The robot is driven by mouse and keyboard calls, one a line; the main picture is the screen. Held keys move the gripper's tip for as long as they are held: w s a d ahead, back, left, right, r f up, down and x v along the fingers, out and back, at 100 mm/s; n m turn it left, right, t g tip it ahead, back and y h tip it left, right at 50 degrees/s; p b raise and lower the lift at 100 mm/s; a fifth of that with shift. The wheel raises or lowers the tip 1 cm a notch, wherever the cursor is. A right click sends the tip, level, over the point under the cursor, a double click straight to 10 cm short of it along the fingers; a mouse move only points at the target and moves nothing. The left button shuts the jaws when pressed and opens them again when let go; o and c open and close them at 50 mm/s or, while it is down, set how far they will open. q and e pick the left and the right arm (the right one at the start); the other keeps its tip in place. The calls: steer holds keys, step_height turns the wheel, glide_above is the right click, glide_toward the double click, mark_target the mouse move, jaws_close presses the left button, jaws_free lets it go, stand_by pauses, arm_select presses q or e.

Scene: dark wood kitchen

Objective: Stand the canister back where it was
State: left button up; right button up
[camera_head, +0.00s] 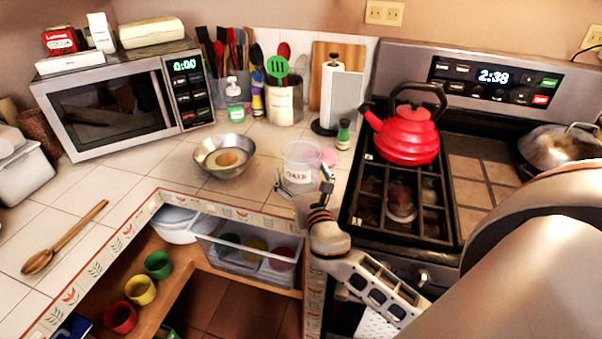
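The clear canister (299,160), labelled OATS, is upright near the counter's front corner, right of the metal bowl. My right gripper (303,187) comes in from the lower right, at the canister's near side. Its fingers are spread, one toward each side of the canister's lower part. I cannot tell whether they touch it, or whether its base rests on the counter. My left gripper is not in view.
The metal bowl (224,156) holds something pale and brown. A pink round item (325,156), a small green-topped bottle (343,134) and a paper towel holder (341,98) stand close by. The red kettle (405,135) is on the stove at right. Tiles left of the bowl are clear.

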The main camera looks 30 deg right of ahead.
arm_select(q)
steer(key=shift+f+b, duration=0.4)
steer(key=shift+b, duration=0.15)
arm_select(e)
steer(key=v, duration=1.1)
steer(key=shift+s+a, duration=0.2)
steer(key=shift+s, duration=0.15)
